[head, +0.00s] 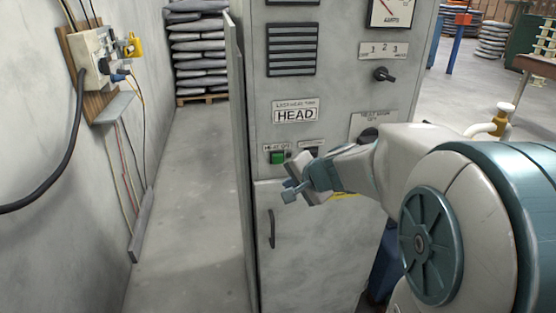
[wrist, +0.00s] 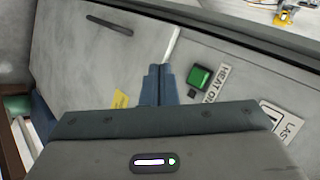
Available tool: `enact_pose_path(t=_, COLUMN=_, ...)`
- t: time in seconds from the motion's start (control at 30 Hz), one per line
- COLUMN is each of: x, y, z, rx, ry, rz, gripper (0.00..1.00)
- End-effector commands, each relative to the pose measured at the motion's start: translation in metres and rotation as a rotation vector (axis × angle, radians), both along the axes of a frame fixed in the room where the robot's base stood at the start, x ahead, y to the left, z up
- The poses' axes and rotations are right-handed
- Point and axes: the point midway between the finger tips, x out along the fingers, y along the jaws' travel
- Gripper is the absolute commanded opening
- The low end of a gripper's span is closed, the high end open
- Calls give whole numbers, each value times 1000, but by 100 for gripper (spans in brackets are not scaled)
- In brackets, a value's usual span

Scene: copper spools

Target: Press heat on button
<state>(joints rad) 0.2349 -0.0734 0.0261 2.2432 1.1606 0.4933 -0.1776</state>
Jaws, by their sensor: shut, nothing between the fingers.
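The green heat on button (head: 277,158) is a square in a dark frame on the front of a grey cabinet (head: 262,230), under a "HEAT ON" label. In the wrist view the green button (wrist: 200,76) lies just right of my fingers, beside its "HEAT ON" label (wrist: 217,84). My gripper (head: 288,190) is shut and empty, in front of the panel, a little below and right of the button in the head view. In the wrist view my blue fingers (wrist: 159,75) are together. I cannot tell how far the fingertips are from the panel.
A black door handle (head: 271,228) is below the button. A "HEAD" sign (head: 296,112) is above it. My gripper partly hides a dark control to the button's right. An open metal door edge (head: 238,150) stands left, with clear floor (head: 190,200) beyond.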

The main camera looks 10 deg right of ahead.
Motion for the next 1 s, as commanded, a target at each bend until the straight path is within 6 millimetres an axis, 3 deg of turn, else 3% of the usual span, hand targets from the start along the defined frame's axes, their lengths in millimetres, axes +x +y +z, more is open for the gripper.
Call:
enact_pose_path(t=0.53, x=70, y=0, z=0, rx=0, ry=1, rz=2, gripper=0)
enact_pose_path(t=1.0, x=82, y=0, z=0, rx=1, ry=0, rz=1, gripper=0)
